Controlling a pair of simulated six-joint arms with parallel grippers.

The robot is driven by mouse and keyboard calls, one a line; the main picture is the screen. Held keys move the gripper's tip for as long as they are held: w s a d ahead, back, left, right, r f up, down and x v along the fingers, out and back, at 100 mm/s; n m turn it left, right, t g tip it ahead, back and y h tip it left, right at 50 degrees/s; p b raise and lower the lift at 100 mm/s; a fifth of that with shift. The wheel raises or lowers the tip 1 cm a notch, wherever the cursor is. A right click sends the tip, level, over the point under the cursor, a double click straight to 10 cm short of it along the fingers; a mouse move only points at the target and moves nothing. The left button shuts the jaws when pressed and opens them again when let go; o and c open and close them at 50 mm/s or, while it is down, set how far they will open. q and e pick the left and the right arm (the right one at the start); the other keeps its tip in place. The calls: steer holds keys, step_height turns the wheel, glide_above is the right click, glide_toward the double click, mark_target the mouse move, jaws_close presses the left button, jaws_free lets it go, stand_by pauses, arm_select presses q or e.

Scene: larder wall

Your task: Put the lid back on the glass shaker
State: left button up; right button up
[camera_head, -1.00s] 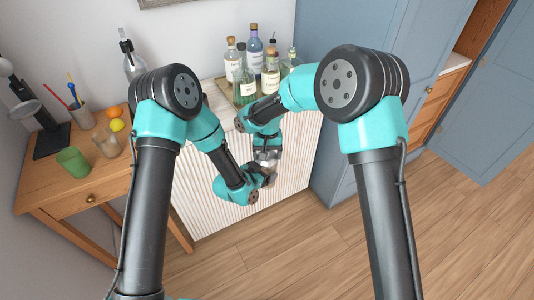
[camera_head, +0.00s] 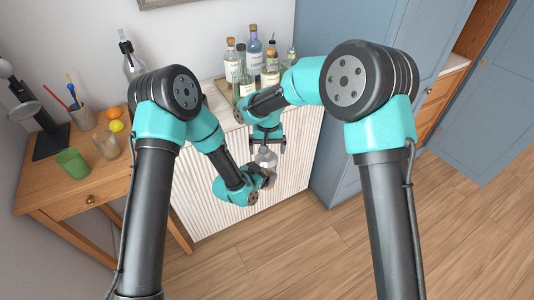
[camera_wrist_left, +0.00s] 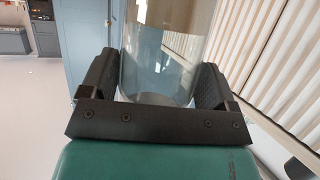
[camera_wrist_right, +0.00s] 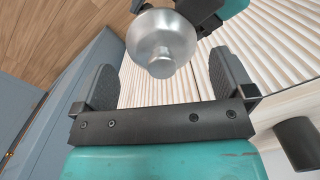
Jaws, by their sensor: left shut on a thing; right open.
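The clear glass shaker (camera_wrist_left: 160,55) stands between the fingers of my left gripper (camera_wrist_left: 155,82), which is shut on it in front of the ribbed white panel. It also shows small in the head view, with my left gripper (camera_head: 268,178) low around it. The silver lid (camera_wrist_right: 162,42), a round dome with a small cap, appears to sit on top of the shaker; its lower rim and any gap are hidden. My right gripper (camera_wrist_right: 165,78) is open and empty just above the lid (camera_head: 266,154), with its fingers apart from it.
Several bottles (camera_head: 271,74) stand on a tray on the counter behind my right arm. A wooden table (camera_head: 62,190) at left holds a green cup (camera_head: 73,162), a glass (camera_head: 106,144) and fruit. A blue cabinet (camera_head: 335,165) stands close at right. The floor in front is clear.

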step_height(320, 180, up, 9)
steer(key=shift+w, duration=0.35)
steer(key=shift+d+f, duration=0.1)
